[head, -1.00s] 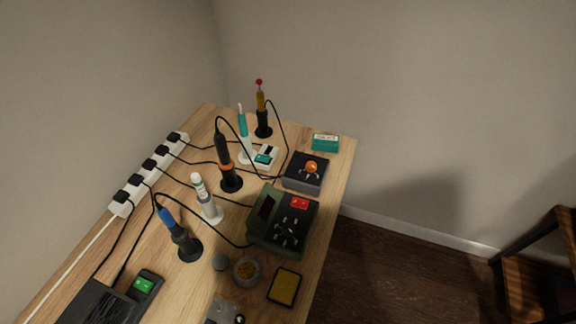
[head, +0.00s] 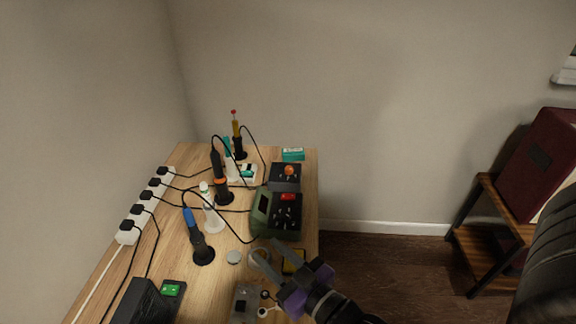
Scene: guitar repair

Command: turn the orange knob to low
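The orange knob (head: 289,171) sits on top of a dark grey box (head: 284,184) near the right edge of the workbench, toward its far end. The knob's marks are too small to read. My gripper (head: 268,256) is in the lower middle of the head view, over the front right part of the bench. Its two fingers are spread apart with nothing visible between them. It is nearer to me than the orange knob and well apart from it. The green station (head: 262,221) with a red switch stands between them.
Soldering irons in stands (head: 223,190) and their cables fill the bench's middle. A power strip (head: 138,218) runs along the left. A yellow sponge tray (head: 293,262) lies beside my gripper. A shelf (head: 480,235) stands at right; floor between is clear.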

